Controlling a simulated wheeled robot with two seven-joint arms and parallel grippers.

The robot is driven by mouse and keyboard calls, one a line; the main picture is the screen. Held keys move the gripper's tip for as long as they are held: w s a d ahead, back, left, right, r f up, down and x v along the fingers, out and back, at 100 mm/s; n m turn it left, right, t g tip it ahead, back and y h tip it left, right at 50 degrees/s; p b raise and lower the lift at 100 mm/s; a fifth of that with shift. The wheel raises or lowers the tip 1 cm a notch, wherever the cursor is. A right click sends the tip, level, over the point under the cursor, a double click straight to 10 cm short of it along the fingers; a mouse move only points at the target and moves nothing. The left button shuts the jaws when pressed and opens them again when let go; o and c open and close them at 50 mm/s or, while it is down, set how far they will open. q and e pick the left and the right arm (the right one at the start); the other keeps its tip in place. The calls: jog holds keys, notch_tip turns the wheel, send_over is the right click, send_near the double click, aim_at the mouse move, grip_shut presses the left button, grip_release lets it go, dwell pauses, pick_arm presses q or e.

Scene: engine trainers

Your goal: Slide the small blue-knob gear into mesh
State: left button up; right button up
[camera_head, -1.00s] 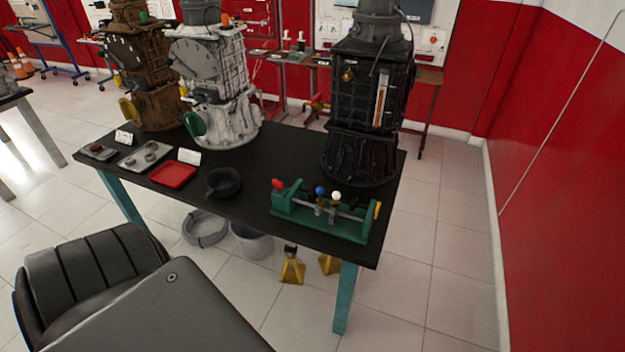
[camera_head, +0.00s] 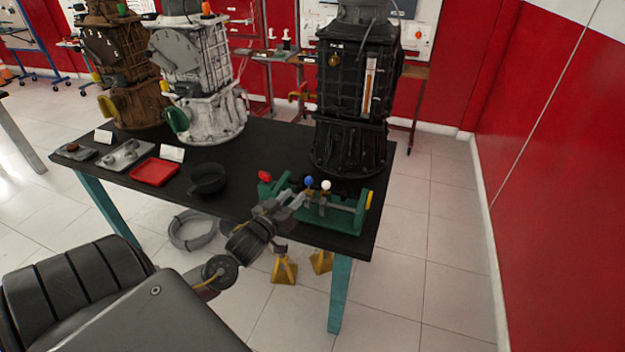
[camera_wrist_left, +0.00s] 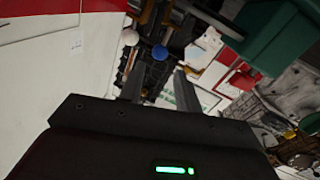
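The green gear fixture (camera_head: 340,220) sits at the front right of the black table. A blue knob (camera_head: 308,181) stands on it, with a white knob (camera_head: 326,185) close to its right. My left gripper (camera_head: 298,197) is at the fixture, just left of the blue knob. In the left wrist view, its two fingers (camera_wrist_left: 159,76) are apart, and the blue knob (camera_wrist_left: 159,53) shows in line with the gap between them, with no visible contact. The white knob (camera_wrist_left: 131,37) is up and left of it. The gears are too small to tell whether they mesh. My right gripper is out of view.
A red knob (camera_head: 264,176) and a yellow part (camera_head: 369,199) mark the fixture's ends. A black engine (camera_head: 350,100) stands close behind. A black pan (camera_head: 208,180) and red tray (camera_head: 154,172) lie to the left on the table (camera_head: 230,200).

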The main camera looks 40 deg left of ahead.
aim_at(306, 182)
pick_arm(q)
jog(key=w, duration=0.3)
jog(key=w+a+p, duration=0.1)
jog(key=w, duration=0.5)
jog(key=shift+w+a+p, duration=0.15)
jog(key=shift+p, duration=0.15)
jog(key=shift+w, duration=0.7)
jog(key=shift+c, duration=0.3)
grip_shut()
jog(key=shift+a, duration=0.1)
